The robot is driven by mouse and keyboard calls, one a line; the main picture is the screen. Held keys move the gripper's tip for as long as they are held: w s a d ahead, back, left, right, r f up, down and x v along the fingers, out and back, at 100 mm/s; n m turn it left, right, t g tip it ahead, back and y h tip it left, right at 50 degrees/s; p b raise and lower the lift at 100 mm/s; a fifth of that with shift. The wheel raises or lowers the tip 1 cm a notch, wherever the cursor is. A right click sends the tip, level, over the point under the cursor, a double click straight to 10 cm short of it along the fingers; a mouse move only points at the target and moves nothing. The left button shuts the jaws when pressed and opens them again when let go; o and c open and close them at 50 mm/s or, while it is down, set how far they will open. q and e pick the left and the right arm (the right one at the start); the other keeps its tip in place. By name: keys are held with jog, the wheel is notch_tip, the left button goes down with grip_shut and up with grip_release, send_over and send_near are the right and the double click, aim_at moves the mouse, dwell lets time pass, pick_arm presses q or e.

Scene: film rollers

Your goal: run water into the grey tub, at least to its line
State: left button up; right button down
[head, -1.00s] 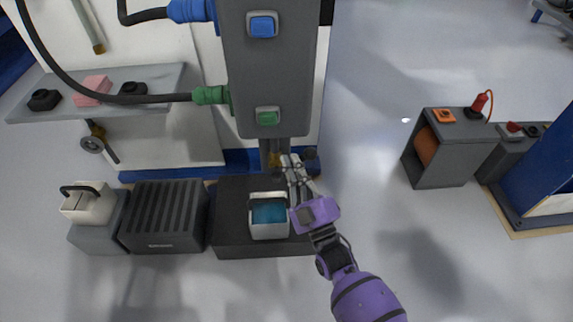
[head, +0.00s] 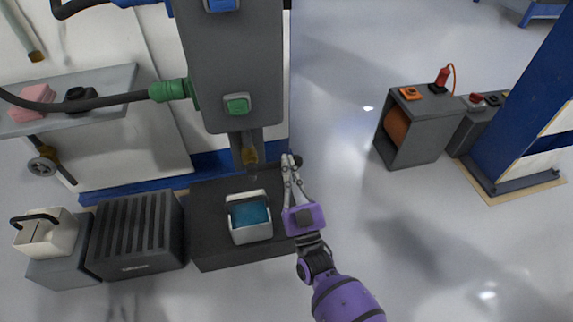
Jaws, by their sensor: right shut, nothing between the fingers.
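The grey tub (head: 249,235) stands upright on a black block (head: 210,250) below the spout and holds blue water (head: 248,213). Its fill line cannot be made out. A brass-coloured spout (head: 249,153) comes down from the dark grey dispenser box (head: 232,75) behind the tub. The box has a green button (head: 237,104) low on its front and a blue button (head: 221,3) higher up. Any falling stream is too small to tell. My right gripper (head: 290,160) is shut and empty, to the right of the spout and above the tub's right side. My left gripper is not in view.
A ribbed dark box (head: 136,236) and a cream container with a handle (head: 46,234) stand left of the block. A shelf (head: 112,85) holds a pink sponge (head: 32,94). A grey cabinet (head: 423,130) and a blue post (head: 515,130) stand right. Floor between is clear.

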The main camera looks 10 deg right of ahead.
jog(key=shift+f, duration=0.1)
dwell(0.4)
notch_tip(320, 180, up, 5)
jog(key=p, duration=0.4)
jog(key=v, duration=1.1)
jog(key=shift+a+f, duration=0.3)
jog(key=shift+f, duration=0.05)
